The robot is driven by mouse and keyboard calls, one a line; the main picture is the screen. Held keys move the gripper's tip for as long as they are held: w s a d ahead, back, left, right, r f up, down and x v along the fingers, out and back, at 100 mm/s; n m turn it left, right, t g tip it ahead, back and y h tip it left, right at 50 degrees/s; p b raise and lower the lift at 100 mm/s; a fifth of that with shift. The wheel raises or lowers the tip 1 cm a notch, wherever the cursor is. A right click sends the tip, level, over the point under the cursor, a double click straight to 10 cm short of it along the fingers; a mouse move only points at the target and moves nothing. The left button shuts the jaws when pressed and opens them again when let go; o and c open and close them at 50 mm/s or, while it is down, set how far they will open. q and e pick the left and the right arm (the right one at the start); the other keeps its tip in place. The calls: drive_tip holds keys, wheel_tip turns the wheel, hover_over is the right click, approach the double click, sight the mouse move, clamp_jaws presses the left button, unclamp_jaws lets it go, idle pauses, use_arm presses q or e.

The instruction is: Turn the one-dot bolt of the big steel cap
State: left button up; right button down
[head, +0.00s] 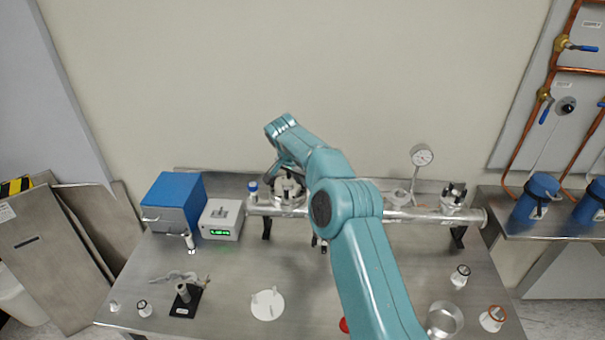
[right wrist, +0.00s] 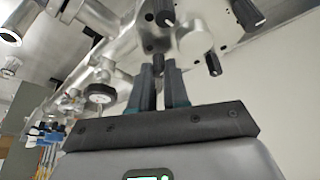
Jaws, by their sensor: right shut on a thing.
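The big steel cap (head: 289,186) sits on the left part of the horizontal steel pipe (head: 410,214) in the head view, partly behind my right arm. In the right wrist view the cap (right wrist: 196,44) is at the top, with several black bolt knobs around it. My right gripper (right wrist: 162,68) is shut on one dark bolt (right wrist: 158,60) at the cap's near edge. The fingers cover part of this bolt, and its dot marking is too small to see. In the head view the right gripper's fingertips are hardly visible near the cap. My left gripper is not in view.
A blue box (head: 173,203) and a grey meter with a green display (head: 222,219) stand left of the pipe. A dial gauge (head: 421,157) rises at the right. A white disc (head: 267,304) and small parts lie on the front of the steel table (head: 225,275).

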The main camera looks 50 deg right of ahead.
drive_tip(key=shift+m+g+p, duration=0.3)
drive_tip(key=shift+m+p, duration=0.4)
drive_tip(key=shift+m, duration=0.2)
drive_tip(key=c, duration=1.4)
unclamp_jaws()
drive_tip(key=shift+r, duration=0.1)
drive_tip(key=shift+w+a+r, duration=0.1)
drive_tip(key=shift+a+r, duration=0.05)
drive_tip(key=shift+r, duration=0.15)
drive_tip(key=p+v, duration=0.1)
drive_tip(key=v, duration=1.4)
drive_tip(key=shift+r+p, duration=0.25)
drive_tip(key=shift+p, duration=0.05)
